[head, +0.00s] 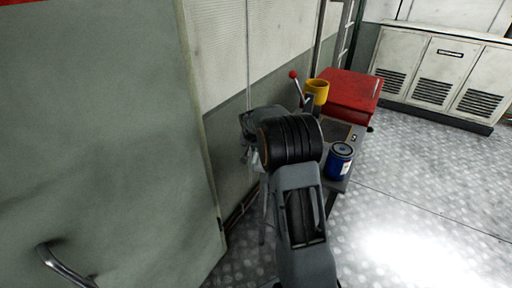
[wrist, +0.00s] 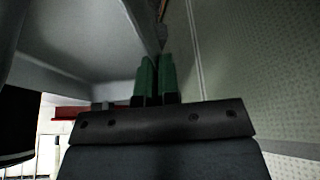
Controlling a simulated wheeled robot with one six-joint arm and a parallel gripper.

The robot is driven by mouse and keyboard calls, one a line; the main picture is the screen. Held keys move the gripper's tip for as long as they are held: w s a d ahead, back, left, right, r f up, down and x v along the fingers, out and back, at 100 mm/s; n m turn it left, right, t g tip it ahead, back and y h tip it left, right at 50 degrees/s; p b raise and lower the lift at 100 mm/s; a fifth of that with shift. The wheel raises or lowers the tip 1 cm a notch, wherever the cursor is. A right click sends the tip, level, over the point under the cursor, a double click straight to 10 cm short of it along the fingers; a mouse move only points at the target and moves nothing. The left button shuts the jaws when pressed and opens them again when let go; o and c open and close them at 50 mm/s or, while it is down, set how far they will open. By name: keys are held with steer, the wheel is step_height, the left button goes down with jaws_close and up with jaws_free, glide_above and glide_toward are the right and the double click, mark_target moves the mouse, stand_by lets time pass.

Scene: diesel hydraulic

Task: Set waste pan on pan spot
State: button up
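My gripper shows in the wrist view (wrist: 157,62), its two green fingers nearly together with only a thin dark gap. I see no object clearly between them. A large pale grey surface (wrist: 75,40) lies close on the left of the fingers, and its edge runs to near their tips; I cannot tell whether it is the waste pan or whether they touch. In the head view my arm hides the gripper. A grey shape (head: 256,113) shows just behind the arm, and I cannot tell what it is. I cannot make out the pan spot.
A small table holds a red box (head: 352,92), a yellow cup (head: 317,91) and a blue can (head: 340,161). A red-knobbed lever (head: 294,76) rises beside the cup. A wall and a grey-green door (head: 100,130) stand left. Open floor (head: 420,190) lies right, before white cabinets (head: 440,70).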

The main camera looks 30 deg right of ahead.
steer(key=o, duration=0.4)
steer(key=shift+o, duration=0.2)
